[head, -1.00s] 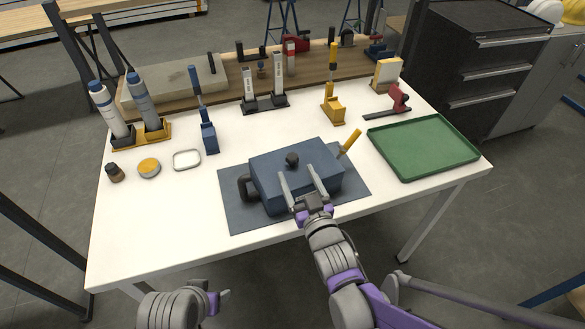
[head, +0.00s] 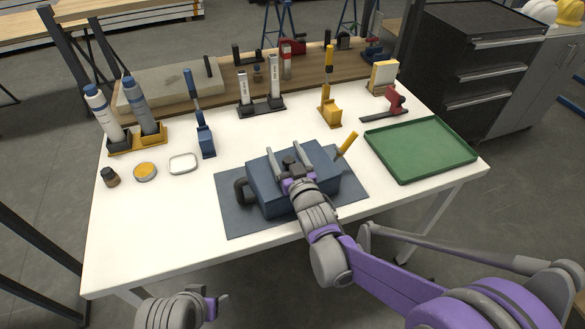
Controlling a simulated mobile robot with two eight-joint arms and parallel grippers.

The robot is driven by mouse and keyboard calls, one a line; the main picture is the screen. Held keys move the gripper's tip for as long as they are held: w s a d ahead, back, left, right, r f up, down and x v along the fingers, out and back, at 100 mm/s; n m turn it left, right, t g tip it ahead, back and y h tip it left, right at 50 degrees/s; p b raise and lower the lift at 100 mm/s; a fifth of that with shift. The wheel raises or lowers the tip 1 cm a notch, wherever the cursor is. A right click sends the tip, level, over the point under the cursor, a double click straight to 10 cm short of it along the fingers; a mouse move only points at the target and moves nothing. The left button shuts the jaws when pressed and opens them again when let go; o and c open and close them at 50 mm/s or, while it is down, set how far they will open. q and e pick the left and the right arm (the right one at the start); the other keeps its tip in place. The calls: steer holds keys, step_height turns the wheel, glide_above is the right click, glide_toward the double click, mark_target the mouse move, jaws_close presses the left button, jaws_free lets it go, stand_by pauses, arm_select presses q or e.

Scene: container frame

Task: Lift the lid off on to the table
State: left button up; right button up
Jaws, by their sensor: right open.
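A blue box-like container (head: 262,196) with a blue lid (head: 322,161) stands on a dark grey mat (head: 232,216) at the front middle of the white table (head: 150,235). A dark round knob (head: 289,161) sits on the lid's middle. My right gripper (head: 287,154) is open over the lid, with its two fingers on either side of the knob. I cannot tell whether the fingers touch the knob. My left gripper (head: 217,303) is low in front of the table, apart from the container; its fingers are too small to judge.
A dark handle (head: 242,190) sticks out at the container's left, and a yellow handle (head: 347,145) rises behind its right end. A green tray (head: 420,149) lies at the right. Bottles (head: 103,112), a small tin (head: 145,172) and clamps stand left and behind. The table's front left is clear.

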jaws_close()
steer(key=shift+r, duration=0.1)
stand_by(0.3)
